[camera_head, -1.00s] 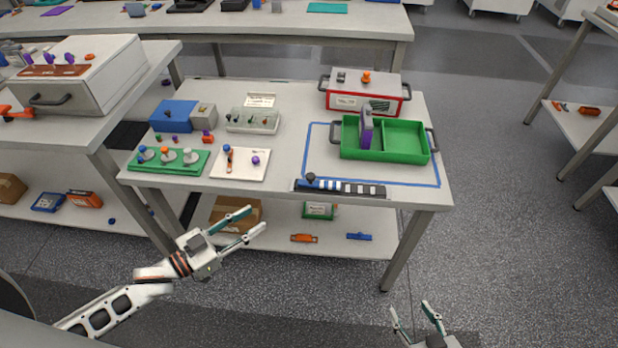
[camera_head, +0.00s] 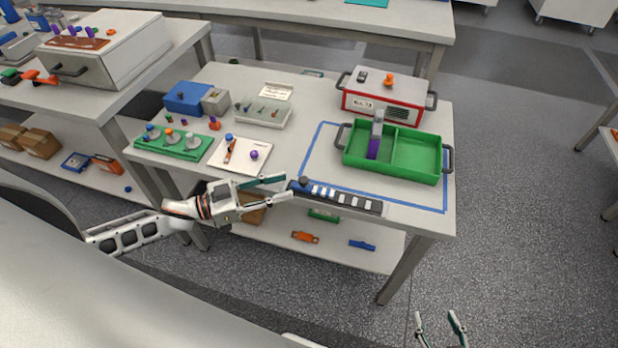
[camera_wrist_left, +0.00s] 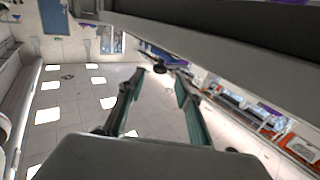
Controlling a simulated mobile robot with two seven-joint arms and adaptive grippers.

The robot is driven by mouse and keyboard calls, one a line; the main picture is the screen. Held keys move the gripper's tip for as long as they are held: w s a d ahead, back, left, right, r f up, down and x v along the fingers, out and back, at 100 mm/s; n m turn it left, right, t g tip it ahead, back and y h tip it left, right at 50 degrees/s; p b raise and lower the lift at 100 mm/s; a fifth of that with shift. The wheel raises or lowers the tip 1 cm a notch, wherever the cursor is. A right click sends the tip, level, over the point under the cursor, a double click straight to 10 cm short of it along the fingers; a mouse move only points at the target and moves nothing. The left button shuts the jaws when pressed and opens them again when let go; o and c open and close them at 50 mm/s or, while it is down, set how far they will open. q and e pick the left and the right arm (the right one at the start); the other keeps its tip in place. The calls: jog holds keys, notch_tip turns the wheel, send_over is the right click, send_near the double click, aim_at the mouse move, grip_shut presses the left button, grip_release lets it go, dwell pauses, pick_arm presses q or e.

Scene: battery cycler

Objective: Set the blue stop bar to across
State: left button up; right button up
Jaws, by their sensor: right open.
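No part is clearly readable as the blue stop bar. A dark strip (camera_head: 345,199) with pale squares lies along the table's front edge; its left end is blue, with a round black knob (camera_head: 303,181). A white plate (camera_head: 240,166) holds an orange-brown bar with a blue knob (camera_head: 229,137), and a purple knob. My left gripper (camera_head: 288,186) is open and empty, its fingertips just left of the strip's blue end. In the left wrist view, a dark round knob (camera_wrist_left: 159,69) shows between the fingertips, beyond them. My right gripper (camera_head: 438,324) is open and empty, low at the right.
A green tray (camera_head: 417,133) with a grey and purple item stands inside a blue outline. A red and white box (camera_head: 380,111) stands behind it. A green base with knobs (camera_head: 202,154) is at the left. A lower shelf (camera_head: 335,245) holds small parts.

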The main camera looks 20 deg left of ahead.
aim_at(303, 179)
pick_arm(q)
jog(key=x, duration=0.5)
jog(key=shift+d, duration=0.1)
jog(key=shift+x, duration=0.8)
